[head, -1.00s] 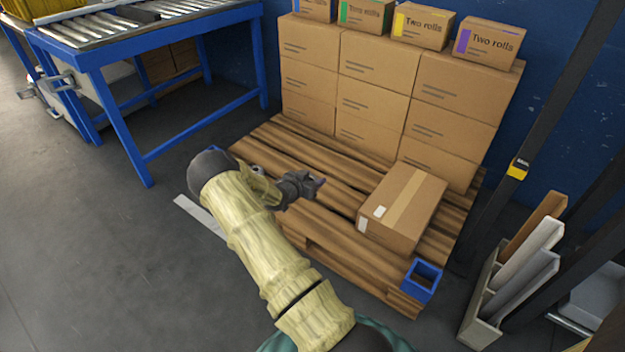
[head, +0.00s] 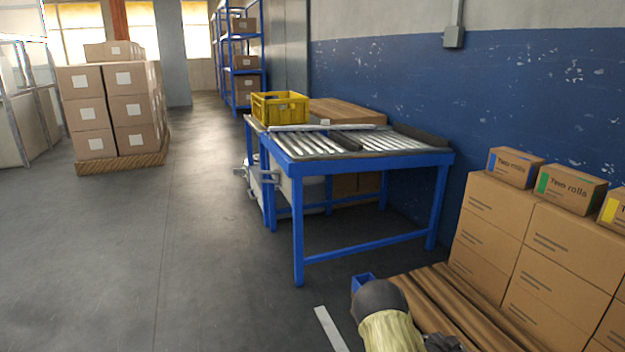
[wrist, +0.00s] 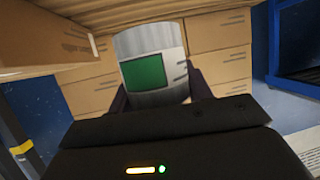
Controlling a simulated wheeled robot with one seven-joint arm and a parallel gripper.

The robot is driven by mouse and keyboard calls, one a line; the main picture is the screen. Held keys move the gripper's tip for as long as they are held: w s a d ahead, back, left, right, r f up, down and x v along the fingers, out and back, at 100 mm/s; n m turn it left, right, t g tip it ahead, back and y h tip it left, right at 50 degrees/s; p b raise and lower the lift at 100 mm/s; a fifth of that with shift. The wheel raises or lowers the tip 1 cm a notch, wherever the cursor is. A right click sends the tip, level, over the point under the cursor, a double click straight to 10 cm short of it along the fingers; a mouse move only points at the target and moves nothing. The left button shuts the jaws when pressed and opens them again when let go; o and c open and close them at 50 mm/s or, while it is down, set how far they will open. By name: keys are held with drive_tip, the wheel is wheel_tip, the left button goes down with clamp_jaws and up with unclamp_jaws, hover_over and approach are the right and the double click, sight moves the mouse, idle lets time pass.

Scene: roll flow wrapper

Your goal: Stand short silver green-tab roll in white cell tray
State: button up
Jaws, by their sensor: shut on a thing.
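A silver roll (wrist: 172,42) with a green square tab (wrist: 144,72) shows in the wrist view. My gripper (wrist: 157,92) is shut on it, with dark fingers on either side of the roll's lower part in the picture. In the head view my gripper (head: 443,343) is at the bottom edge, mostly cut off, and the roll cannot be made out there. No white cell tray can be made out in any view.
A blue-framed roller table (head: 374,165) stands mid-view with a yellow crate (head: 280,108) at its left end. Stacked cartons (head: 535,250) and a wooden pallet (head: 440,295) are at lower right. A carton pallet stack (head: 110,110) stands far left. The grey floor at left is clear.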

drive_tip(key=s+a+r+n+t+y+p, duration=0.1)
drive_tip(key=a+r+n+t+y+p, duration=0.45)
drive_tip(key=a, duration=0.95)
drive_tip(key=s+a+r+n+t+y+p, duration=0.2)
drive_tip(key=a+r+n+y+p, duration=0.45)
drive_tip(key=a+r+p, duration=0.55)
drive_tip(key=s+a+r+p, duration=0.1)
drive_tip(key=s+r+p, duration=0.1)
drive_tip(key=r+p, duration=1.5)
drive_tip(key=s+r+p, duration=0.2)
drive_tip(key=r+p, duration=1.6)
drive_tip(key=r, duration=0.2)
drive_tip(key=shift+a+p, duration=0.3)
drive_tip(key=shift+a, duration=0.1)
drive_tip(key=s+f, duration=0.5)
drive_tip(key=f, duration=0.6)
drive_tip(key=shift+s, duration=0.4)
